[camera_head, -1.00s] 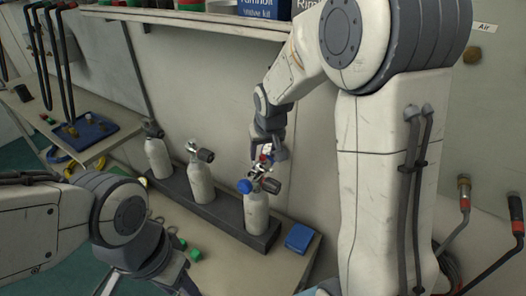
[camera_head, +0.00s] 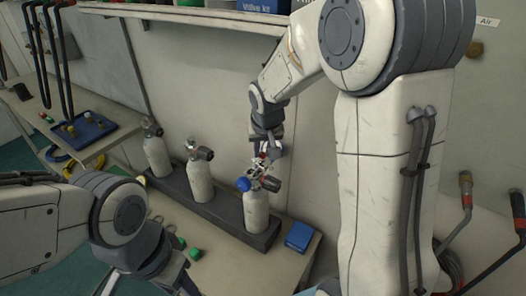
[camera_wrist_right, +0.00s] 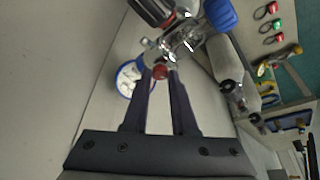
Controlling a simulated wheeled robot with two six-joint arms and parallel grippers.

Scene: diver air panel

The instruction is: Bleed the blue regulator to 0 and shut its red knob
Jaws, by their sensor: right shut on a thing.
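The right-hand cylinder (camera_head: 256,215) stands upright in the dark rack, with a blue-capped regulator (camera_head: 243,184) on top. In the right wrist view the blue cap (camera_wrist_right: 220,14) is at the top, beside the shiny metal body. The small red knob (camera_wrist_right: 160,72) sits between my right fingertips. My right gripper (camera_head: 262,163) is at the regulator and is shut on the red knob. A round, blue-rimmed gauge (camera_wrist_right: 130,78) is partly hidden by my finger; its reading cannot be made out. My left gripper (camera_head: 184,284) is low in the head view, away from the cylinders, its fingertips unclear.
Two more cylinders (camera_head: 157,157) (camera_head: 200,182) stand left in the rack (camera_head: 226,215). A blue box (camera_head: 299,236) lies right of it; green pieces (camera_head: 195,254) lie in front. A shelf (camera_head: 190,17) runs above. A blue tray (camera_head: 88,128) sits on the left bench.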

